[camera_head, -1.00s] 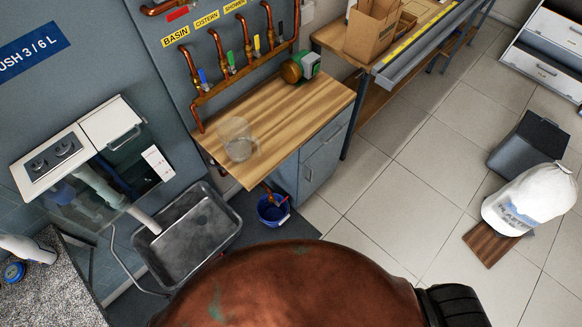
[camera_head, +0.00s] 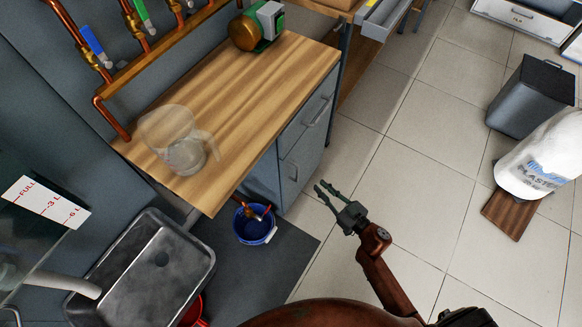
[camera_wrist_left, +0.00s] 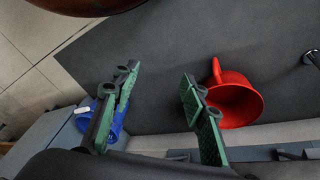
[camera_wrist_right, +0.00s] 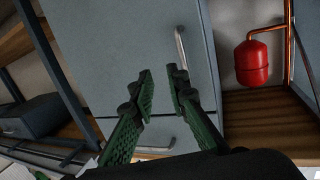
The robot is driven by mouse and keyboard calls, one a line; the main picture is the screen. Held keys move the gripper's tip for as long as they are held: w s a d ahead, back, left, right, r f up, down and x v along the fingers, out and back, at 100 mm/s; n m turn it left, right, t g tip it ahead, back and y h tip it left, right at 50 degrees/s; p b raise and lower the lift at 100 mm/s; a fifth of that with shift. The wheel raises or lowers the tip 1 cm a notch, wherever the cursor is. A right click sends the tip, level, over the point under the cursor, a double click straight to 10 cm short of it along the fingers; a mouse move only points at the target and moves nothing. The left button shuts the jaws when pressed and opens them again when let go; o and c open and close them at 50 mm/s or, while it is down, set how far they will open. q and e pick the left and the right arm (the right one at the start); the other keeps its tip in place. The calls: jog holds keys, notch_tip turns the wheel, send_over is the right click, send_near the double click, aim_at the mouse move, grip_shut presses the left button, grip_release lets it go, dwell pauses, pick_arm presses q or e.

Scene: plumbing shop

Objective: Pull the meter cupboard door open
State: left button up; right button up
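A grey-blue cupboard (camera_head: 262,178) stands under the wooden worktop, with one bar handle on an upper front (camera_head: 318,110) and another lower down (camera_head: 293,172). The door (camera_wrist_right: 120,45) fills much of the right wrist view and looks shut. Its bar handle (camera_wrist_right: 181,48) lies just beyond my right gripper (camera_wrist_right: 160,75), which is partly open and empty. In the head view my right gripper (camera_head: 325,190) is in front of the cupboard, apart from it. My left gripper (camera_wrist_left: 157,78) is open and empty in the left wrist view, outside the head view.
A clear jug (camera_head: 178,140) stands on the worktop (camera_head: 240,100). A blue bucket (camera_head: 252,228) sits below its corner, beside a grey sink (camera_head: 150,265). A red bucket (camera_wrist_left: 235,100) is near my left gripper.

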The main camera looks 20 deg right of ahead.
jog(key=w+a+r+n+y+b, duration=0.1)
jog(key=a+r+y+b, duration=0.1)
jog(key=a+b, duration=0.1)
pick_arm(q)
jog(key=shift+w+d+f+t+h+b, duration=0.15)
jog(key=shift+w+d+f+t+b, duration=0.3)
jog(key=shift+w, duration=0.35)
jog(key=shift+w+d+f+t+h+b, duration=0.1)
jog(key=shift+w+d+f+t+b, duration=0.3)
jog(key=shift+w, duration=0.35)
jog(key=shift+w+d+f+t+h+b, duration=0.15)
jog(key=shift+w+d+f+t+b, duration=0.1)
jog(key=shift+w+d+t+b, duration=0.45)
pick_arm(e)
jog(key=r, duration=0.1)
send_over(297, 180)
jog(key=shift+w+d+n, duration=0.1)
jog(key=shift+w+n, duration=0.2)
jog(key=shift+w, duration=0.05)
pick_arm(q)
jog(key=shift+w+a+g, duration=0.1)
jog(key=shift+a+g, duration=0.05)
jog(key=shift+g, duration=0.2)
pick_arm(e)
grip_shut()
